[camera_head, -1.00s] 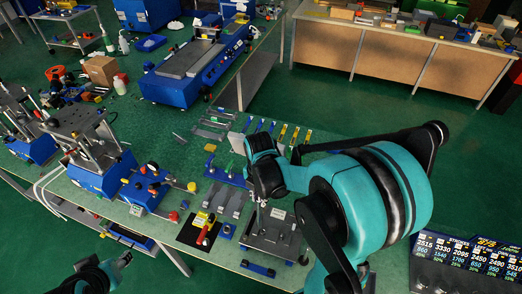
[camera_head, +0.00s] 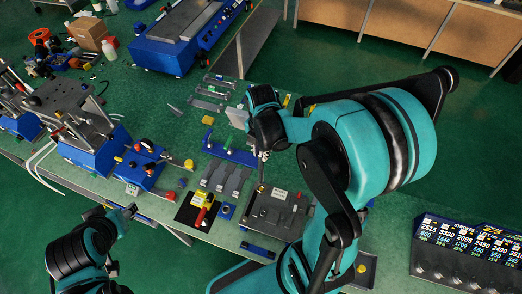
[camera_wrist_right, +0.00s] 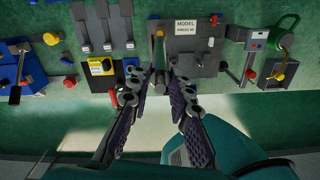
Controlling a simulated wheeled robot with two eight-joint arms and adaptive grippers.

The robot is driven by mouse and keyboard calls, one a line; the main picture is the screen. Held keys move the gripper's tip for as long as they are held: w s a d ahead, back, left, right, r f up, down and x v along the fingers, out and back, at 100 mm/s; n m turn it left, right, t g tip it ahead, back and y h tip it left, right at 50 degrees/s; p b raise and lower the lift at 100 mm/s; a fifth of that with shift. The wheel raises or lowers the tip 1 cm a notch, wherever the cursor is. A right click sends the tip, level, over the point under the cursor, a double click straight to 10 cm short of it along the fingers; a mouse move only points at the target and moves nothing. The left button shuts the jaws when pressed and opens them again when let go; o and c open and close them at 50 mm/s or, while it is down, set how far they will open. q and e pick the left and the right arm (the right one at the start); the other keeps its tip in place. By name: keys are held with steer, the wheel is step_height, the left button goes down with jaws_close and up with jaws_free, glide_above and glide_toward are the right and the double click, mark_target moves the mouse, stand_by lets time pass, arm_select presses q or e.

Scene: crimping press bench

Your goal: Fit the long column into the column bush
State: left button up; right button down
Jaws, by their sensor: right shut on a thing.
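My right gripper (camera_wrist_right: 161,82) is shut on the long column (camera_wrist_right: 160,58), a slim grey rod with a brass-coloured end. In the head view the column (camera_head: 262,172) hangs roughly upright below my right gripper (camera_head: 261,150). Its lower end appears at the far-left edge of a grey plate (camera_head: 272,220) with a white label; I cannot tell whether they touch. The plate (camera_wrist_right: 205,61) also shows in the wrist view. I cannot pick out the column bush for sure. My left gripper (camera_head: 124,212) is at the lower left, near the bench's front edge; its jaws are unclear.
Left of the plate are a grey slotted fixture (camera_head: 226,180), a yellow-and-black block with a red handle (camera_head: 203,200) and a blue lever press (camera_head: 140,166). A blue rail (camera_head: 232,153) lies behind. A blue machine (camera_head: 185,40) stands at the back.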

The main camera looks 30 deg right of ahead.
mark_target(261, 165)
steer(key=shift+f+b, duration=2.7)
steer(key=shift+f, duration=0.25)
steer(key=shift+f+b, duration=1.55)
steer(key=shift+b, duration=0.2)
steer(key=c, duration=1.3)
jaws_free()
step_height(261, 165, up, 12)
steer(key=shift+r, duration=0.1)
